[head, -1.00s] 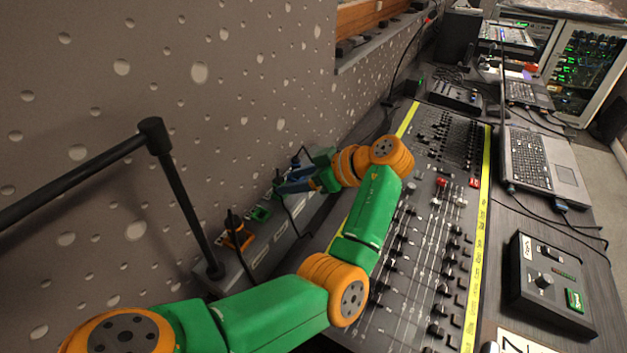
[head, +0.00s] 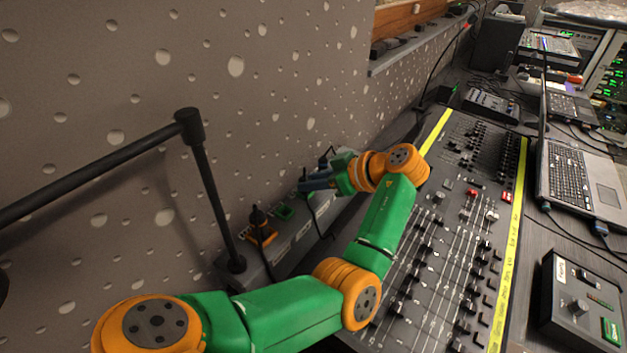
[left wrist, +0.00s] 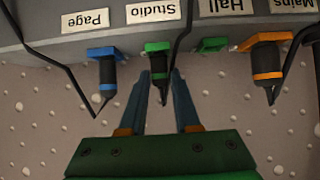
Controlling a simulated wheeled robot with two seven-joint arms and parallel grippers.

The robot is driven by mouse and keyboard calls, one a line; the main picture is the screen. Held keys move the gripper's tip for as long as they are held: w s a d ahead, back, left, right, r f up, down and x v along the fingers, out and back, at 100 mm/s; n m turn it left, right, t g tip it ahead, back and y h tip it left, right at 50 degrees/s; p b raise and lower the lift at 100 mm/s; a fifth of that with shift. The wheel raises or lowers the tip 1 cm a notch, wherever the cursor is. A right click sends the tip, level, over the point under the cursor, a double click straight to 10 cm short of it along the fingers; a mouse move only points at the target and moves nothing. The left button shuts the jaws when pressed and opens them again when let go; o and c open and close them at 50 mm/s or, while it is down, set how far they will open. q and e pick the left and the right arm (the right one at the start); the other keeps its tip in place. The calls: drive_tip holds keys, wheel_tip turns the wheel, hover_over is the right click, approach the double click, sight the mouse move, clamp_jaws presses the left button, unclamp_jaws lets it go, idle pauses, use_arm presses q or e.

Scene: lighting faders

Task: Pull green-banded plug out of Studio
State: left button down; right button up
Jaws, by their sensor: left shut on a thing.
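The green-banded plug (left wrist: 158,79) is black with a green ring and stands at the green socket under the "Studio" label (left wrist: 153,13) in the left wrist view. It appears seated there; whether there is a small gap I cannot tell. My left gripper (left wrist: 161,80) has its two blue-grey fingers on either side of the plug's body, shut on it. In the head view my left gripper (head: 318,181) reaches to the socket box (head: 290,245) along the wall, and its fingers mostly hide the plug. My right gripper is not in view.
A blue-banded plug (left wrist: 107,84) is at "Page" on one side. The green "Hall" socket (left wrist: 212,45) is empty, and an orange-banded plug (left wrist: 267,78) is at "Mains". Black cables hang close by. The fader desk (head: 440,240) lies beneath my left arm.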

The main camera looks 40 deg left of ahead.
use_arm(q)
drive_tip(key=shift+r, duration=0.1)
wheel_tip(320, 180, up, 4)
drive_tip(key=p, duration=0.4)
drive_tip(key=shift+r, duration=0.25)
idle(0.4)
